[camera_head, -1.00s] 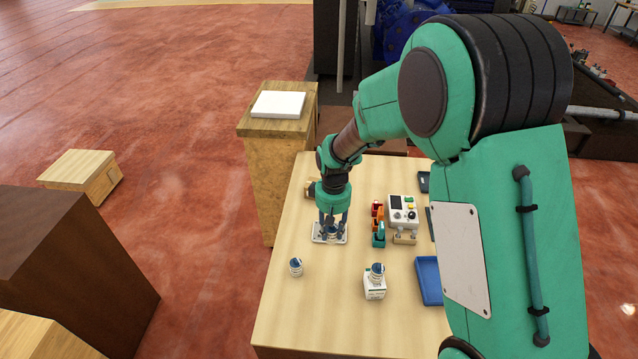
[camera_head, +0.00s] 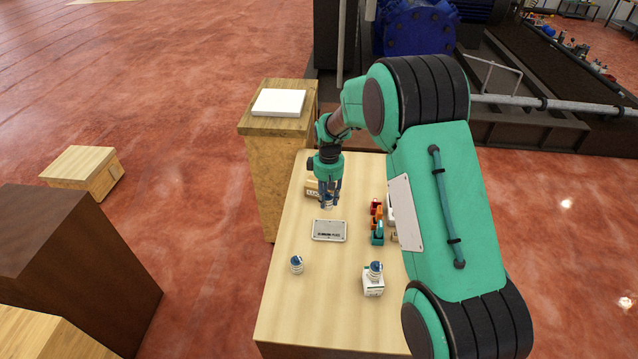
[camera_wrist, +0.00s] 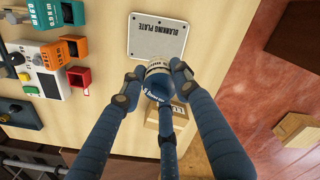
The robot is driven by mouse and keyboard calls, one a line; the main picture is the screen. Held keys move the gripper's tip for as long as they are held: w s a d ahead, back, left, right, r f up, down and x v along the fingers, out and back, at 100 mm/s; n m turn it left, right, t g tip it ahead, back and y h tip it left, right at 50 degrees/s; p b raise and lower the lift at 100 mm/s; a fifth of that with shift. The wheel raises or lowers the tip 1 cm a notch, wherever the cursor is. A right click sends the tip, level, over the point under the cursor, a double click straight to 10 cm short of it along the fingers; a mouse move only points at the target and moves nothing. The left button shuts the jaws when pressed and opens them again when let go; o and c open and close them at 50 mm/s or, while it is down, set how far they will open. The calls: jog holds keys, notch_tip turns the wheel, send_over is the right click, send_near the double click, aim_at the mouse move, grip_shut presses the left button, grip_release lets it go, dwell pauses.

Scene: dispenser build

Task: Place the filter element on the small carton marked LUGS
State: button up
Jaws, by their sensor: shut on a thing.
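My gripper (camera_head: 329,201) is shut on the filter element, a small pale cylinder with dark lettering and a blue part. It shows between the fingers in the wrist view (camera_wrist: 158,76). The small brown carton marked LUGS (camera_head: 312,189) stands at the far left of the table, close behind and left of the fingers. In the wrist view the carton (camera_wrist: 151,119) is partly hidden by the fingers. The gripper is above the table, between the blanking plate and the carton; I cannot tell the exact gap to the carton.
The flat grey blanking plate (camera_head: 329,231) lies bare in front of the gripper. Orange and teal dispensers (camera_head: 377,225) stand to the right. A small blue-topped item (camera_head: 296,265) stands front left; a similar one (camera_head: 375,268) sits on a white carton (camera_head: 373,286). A tall wooden pedestal (camera_head: 272,170) borders the left.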

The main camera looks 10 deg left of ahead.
jog(key=shift+w, duration=0.1)
dwell(0.3)
jog(key=shift+w+a+f+p, duration=0.25)
jog(key=shift+w+a+p, duration=0.4)
jog(key=shift+w, duration=1.85)
jog(key=shift+w+a+f+p, duration=0.25)
jog(key=shift+w+a, duration=0.75)
jog(key=shift+w, duration=1.55)
jog(key=shift+w+a+f+p, duration=0.25)
jog(key=shift+w+a+p, duration=0.4)
jog(key=shift+w, duration=1.85)
jog(key=shift+a, duration=0.15)
jog(key=shift+f+p, duration=0.3)
jog(key=shift+f, duration=1.5)
jog(key=shift+f, duration=0.1)
jog(key=o, duration=1.2)
jog(key=shift+c, duration=0.2)
notch_tip(320, 180, up, 12)
jog(key=b, duration=0.2)
